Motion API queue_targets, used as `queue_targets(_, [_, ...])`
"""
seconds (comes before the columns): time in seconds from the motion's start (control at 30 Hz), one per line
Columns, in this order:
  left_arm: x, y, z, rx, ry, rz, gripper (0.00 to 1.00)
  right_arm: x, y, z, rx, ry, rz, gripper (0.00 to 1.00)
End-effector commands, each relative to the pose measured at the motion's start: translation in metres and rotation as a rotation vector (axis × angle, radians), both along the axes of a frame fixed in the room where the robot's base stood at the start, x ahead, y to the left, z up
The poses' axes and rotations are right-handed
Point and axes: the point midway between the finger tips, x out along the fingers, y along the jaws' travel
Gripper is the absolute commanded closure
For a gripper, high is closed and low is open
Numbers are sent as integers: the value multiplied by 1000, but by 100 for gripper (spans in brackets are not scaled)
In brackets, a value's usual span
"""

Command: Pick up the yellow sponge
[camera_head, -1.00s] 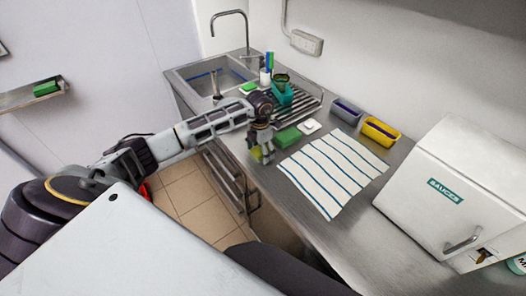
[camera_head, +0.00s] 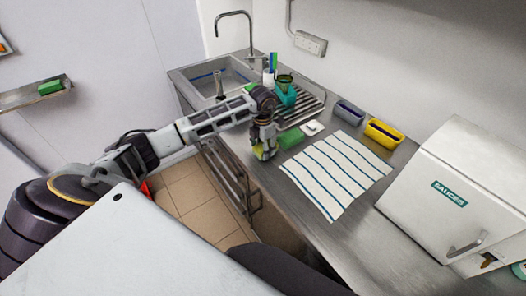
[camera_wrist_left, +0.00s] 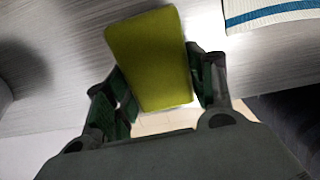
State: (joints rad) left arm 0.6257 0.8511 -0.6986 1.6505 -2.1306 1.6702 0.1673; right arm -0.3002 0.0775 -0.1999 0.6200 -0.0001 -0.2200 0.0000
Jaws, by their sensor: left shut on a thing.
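The yellow sponge (camera_wrist_left: 152,60) is a yellow-green block with rounded corners. In the left wrist view it sits between the two fingers of my left gripper (camera_wrist_left: 160,88), which is shut on it. In the head view the left gripper (camera_head: 264,144) points down at the counter's front edge, left of a green block. Only a small part of the yellow sponge (camera_head: 258,153) shows there, below the fingers. I cannot tell whether it is clear of the counter. My right gripper is not in view.
Beside the sponge on the steel counter (camera_head: 376,238) are a green block (camera_head: 290,139), a white block (camera_head: 312,127) and a striped cloth (camera_head: 335,175). Behind stand a teal holder (camera_head: 287,97), a grey tub (camera_head: 348,112) and a yellow tub (camera_head: 383,134).

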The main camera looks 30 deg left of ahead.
Motion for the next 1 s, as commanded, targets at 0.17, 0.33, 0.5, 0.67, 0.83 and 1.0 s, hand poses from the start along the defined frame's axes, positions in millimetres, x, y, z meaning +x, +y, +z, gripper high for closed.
queue_targets(0.17, [1,0,25,1,-4,-2,64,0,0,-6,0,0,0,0])
queue_targets(0.33, [1,0,50,0,-4,-1,64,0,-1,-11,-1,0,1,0])
queue_targets(0.5, [1,-1,69,-1,-3,-2,64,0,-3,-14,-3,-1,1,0])
queue_targets(0.67, [0,-1,78,0,-1,-2,64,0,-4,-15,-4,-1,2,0])
queue_targets(0.83, [0,-1,81,0,-1,-2,64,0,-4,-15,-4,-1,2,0])
queue_targets(1.0, [0,-1,81,0,-1,-2,64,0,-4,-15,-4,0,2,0])
